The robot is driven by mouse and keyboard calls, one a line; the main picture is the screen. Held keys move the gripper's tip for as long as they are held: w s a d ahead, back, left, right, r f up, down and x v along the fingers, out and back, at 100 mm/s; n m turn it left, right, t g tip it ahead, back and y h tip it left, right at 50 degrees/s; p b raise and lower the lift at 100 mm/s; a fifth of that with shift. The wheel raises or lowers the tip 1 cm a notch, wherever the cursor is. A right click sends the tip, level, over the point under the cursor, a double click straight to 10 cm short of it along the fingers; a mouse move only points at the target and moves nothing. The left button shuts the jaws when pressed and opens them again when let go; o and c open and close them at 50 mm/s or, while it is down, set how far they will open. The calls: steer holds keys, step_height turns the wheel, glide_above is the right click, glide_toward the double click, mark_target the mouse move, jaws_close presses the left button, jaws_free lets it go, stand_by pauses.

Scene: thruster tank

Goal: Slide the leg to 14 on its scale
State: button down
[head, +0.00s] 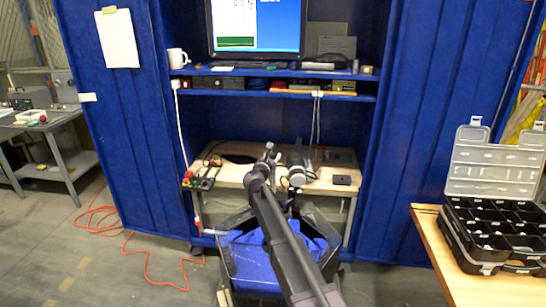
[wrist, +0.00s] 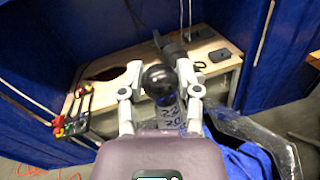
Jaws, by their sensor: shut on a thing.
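My gripper (wrist: 159,76) is closed around a round black knob (wrist: 158,84) in the wrist view, one finger on each side of it. Below the knob in the wrist view, a grey leg (wrist: 173,122) carries a printed scale with numbers that look like 22 and 20. The pointer and the exact reading cannot be made out. The leg's lower part is hidden behind my gripper's body.
A dark-rimmed tank (head: 237,275) with a blue inside stands in front of the wooden bench (head: 228,178). A small control box with a red button (head: 188,177) is on the bench's left. Blue cabinet walls close in both sides. A black organiser case (head: 490,232) stands on the right table.

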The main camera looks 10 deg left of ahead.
mark_target(272, 184)
steer(key=shift+s+f+b, duration=0.1)
steer(key=shift+f+b, duration=5.85)
steer(key=shift+f, duration=0.3)
steer(key=shift+c, duration=1.5)
jaws_free()
steer(key=v, duration=1.2)
steer(key=shift+d, duration=0.1)
